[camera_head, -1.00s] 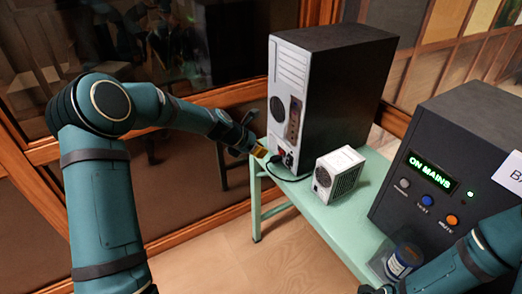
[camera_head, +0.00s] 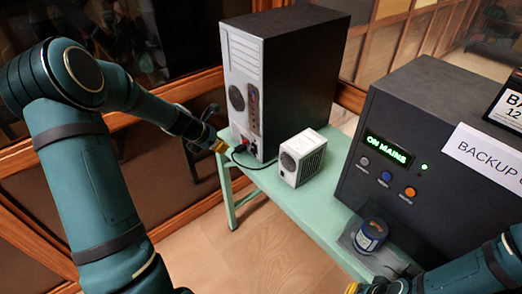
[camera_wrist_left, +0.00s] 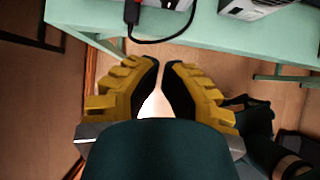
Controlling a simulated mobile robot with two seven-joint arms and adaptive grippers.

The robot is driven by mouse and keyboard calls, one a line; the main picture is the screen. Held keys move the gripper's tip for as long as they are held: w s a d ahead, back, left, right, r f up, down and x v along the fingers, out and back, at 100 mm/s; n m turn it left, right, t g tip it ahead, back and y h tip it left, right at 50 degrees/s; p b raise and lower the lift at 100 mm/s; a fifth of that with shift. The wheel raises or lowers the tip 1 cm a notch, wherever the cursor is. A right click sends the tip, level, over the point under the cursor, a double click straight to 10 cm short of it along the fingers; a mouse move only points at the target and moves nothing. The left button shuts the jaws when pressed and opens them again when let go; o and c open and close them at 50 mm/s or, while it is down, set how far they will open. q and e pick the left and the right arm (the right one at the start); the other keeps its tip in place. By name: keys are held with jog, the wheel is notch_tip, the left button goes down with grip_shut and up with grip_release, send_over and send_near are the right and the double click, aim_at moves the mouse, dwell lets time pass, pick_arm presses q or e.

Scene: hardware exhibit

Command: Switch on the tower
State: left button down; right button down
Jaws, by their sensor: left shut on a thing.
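The tower (camera_head: 295,70), a black PC case with a light grey back panel, stands upright on the green table. A black cable (camera_head: 258,166) runs from low on its back, beside a small red part (camera_head: 241,148). My left gripper (camera_head: 222,147) is just left of that corner, and its yellow fingers (camera_wrist_left: 160,64) are nearly together. What they hold cannot be made out. In the left wrist view the cable (camera_wrist_left: 150,40) loops beyond the fingertips, with a red-marked plug or switch (camera_wrist_left: 131,12) near the top edge. My right gripper (camera_head: 368,288) is mostly cut off at the bottom.
A small white vented box (camera_head: 302,158) stands beside the tower on the green table (camera_head: 290,205). A large dark backup unit (camera_head: 440,120) reads ON MAINS, with grey, blue and orange buttons. A blue tin (camera_head: 370,235) stands before it. Wood-framed glass is behind.

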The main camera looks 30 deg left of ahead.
aim_at(253, 149)
pick_arm(q)
jog(key=shift+s+a, duration=0.1)
jog(key=shift+w+d+r+b+x, duration=0.15)
jog(key=shift+w+r+b+x, duration=0.15)
jog(key=shift+x, duration=1.9)
jog(key=shift+w+d+r+b+x, duration=0.2)
jog(key=shift+w+b+x, duration=0.15)
jog(key=shift+x, duration=1.9)
jog(key=shift+w+d+r+b+x, duration=0.15)
jog(key=shift+w+r+b+x, duration=0.15)
jog(key=shift+x, duration=1.9)
jog(key=shift+f, duration=0.1)
